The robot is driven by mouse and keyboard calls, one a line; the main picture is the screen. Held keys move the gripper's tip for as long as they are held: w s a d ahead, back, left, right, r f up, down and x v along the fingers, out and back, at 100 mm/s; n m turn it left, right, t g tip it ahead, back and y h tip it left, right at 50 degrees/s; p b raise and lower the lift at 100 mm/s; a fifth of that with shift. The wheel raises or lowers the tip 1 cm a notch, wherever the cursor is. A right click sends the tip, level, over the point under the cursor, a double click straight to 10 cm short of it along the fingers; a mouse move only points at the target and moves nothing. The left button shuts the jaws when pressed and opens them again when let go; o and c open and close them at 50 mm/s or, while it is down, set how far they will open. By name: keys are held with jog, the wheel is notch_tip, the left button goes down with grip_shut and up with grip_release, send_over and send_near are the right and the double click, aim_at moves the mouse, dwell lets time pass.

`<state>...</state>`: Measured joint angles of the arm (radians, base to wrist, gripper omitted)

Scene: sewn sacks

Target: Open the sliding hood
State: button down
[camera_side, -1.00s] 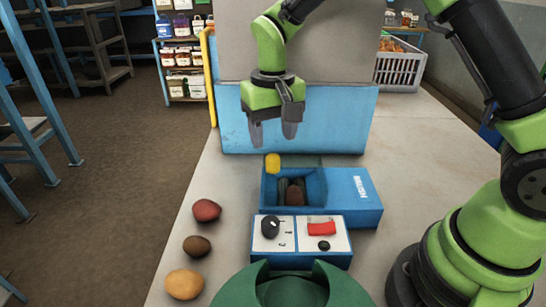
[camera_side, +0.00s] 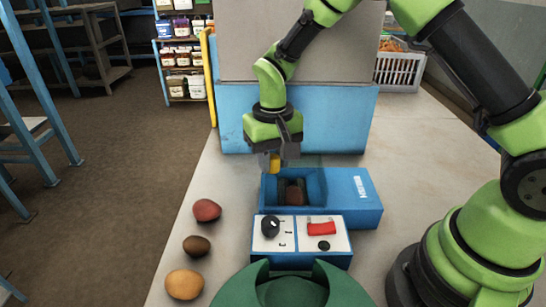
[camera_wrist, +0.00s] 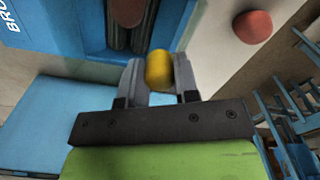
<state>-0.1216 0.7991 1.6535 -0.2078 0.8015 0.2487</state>
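A blue box (camera_side: 345,215) with white lettering on its right part stands on the table. Its left part shows an opening with dark rollers and a reddish thing (camera_side: 293,192) inside. A yellow knob (camera_side: 274,163) stands at the box's back left corner; it also shows in the wrist view (camera_wrist: 159,70). My gripper (camera_side: 274,164) points down with one finger on each side of the knob. In the wrist view the fingers (camera_wrist: 160,82) look closed against it. Which panel is the hood, and how the knob joins it, is hard to tell.
A panel (camera_side: 300,236) with a black dial and a red switch is in front of the box. A red potato (camera_side: 207,210), a brown one (camera_side: 197,246) and a tan one (camera_side: 184,284) lie left. A large blue-and-grey body (camera_side: 330,125) stands behind; table right is clear.

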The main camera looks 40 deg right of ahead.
jog(key=s+d, duration=0.7)
jog(key=shift+s+d, duration=0.1)
jog(key=shift+d, duration=0.05)
jog(key=c, duration=0.8)
grip_release()
jog(key=shift+c, duration=0.2)
notch_tip(320, 180, up, 10)
jog(key=shift+r, duration=0.1)
